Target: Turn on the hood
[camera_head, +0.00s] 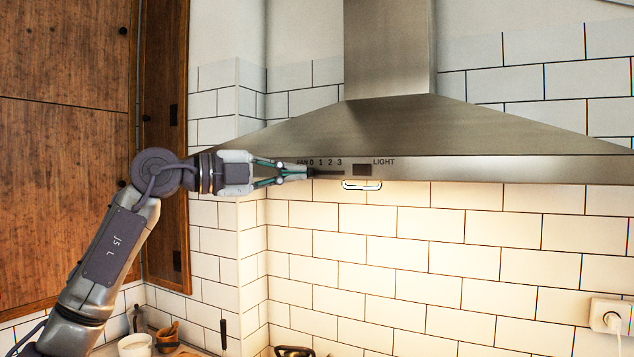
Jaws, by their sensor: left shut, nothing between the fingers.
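The steel range hood (490,165) hangs on the tiled wall, its chimney rising at the top. Its front strip carries the marks FAN 0 1 2 3, a dark square switch (362,170) and the word LIGHT. A lit lamp (362,184) shows under the hood. My left gripper (306,172) comes in from the left. It is shut and empty, its tips at the fan marks, left of the dark switch. A thin dark slot or slider runs just right of the tips. I cannot tell whether they touch the panel. My right gripper is not in view.
Wooden cabinets (60,150) stand at the left behind my arm. A white cup (135,345) and a small brown bowl (167,338) are on the counter at bottom left. A socket with a plug (609,316) is at lower right. The space below the hood is free.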

